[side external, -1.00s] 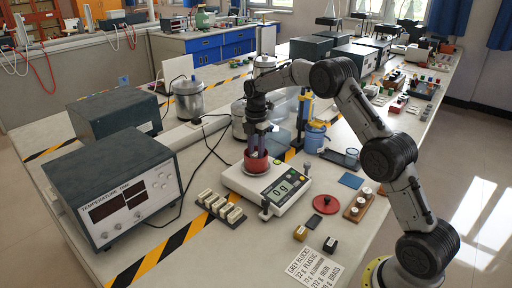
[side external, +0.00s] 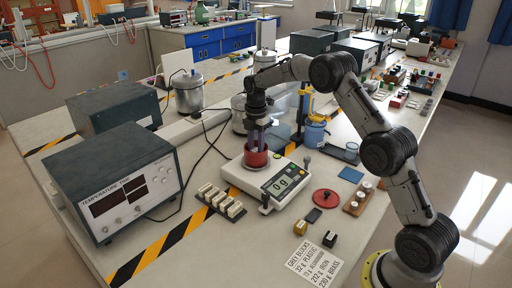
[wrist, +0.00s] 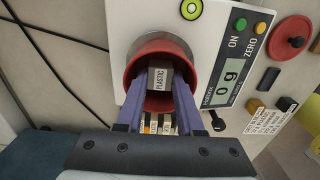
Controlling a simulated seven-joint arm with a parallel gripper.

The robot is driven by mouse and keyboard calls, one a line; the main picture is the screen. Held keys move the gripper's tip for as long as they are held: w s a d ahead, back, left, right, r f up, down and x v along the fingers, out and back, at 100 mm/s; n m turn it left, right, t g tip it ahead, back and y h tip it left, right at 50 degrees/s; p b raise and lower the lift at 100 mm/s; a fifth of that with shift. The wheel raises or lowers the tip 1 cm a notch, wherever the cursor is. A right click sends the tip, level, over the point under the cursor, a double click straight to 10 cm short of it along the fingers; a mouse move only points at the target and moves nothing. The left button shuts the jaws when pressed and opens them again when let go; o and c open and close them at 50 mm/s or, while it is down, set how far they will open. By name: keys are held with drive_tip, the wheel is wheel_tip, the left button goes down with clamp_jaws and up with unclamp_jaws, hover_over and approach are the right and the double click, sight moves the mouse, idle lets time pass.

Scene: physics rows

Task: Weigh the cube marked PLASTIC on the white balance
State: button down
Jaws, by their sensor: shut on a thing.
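The white balance (side external: 245,182) stands on the bench, with a red cup (side external: 248,160) on it. Its display (side external: 281,181) reads 0 g, also in the wrist view (wrist: 228,82). My gripper (side external: 257,146) points down into the cup's mouth. In the wrist view its two fingers are shut on the grey cube marked PLASTIC (wrist: 160,77), which shows within the cup's rim (wrist: 131,72). I cannot tell whether the cube touches the cup's bottom. In the side view the cube is hidden by the fingers and cup.
A rack of pale blocks (side external: 219,201) lies left of the balance. A red lid (side external: 325,198), a gold block (side external: 300,228), a black block (side external: 330,239) and a weights card (side external: 314,262) lie right and in front. The temperature box (side external: 118,185) stands left.

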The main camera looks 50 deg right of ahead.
sight(256, 150)
drive_tip(key=shift+f, duration=0.3)
drive_tip(key=shift+c, duration=2.3)
unclamp_jaws()
drive_tip(key=shift+c, duration=1.4)
drive_tip(key=shift+r, duration=4.05)
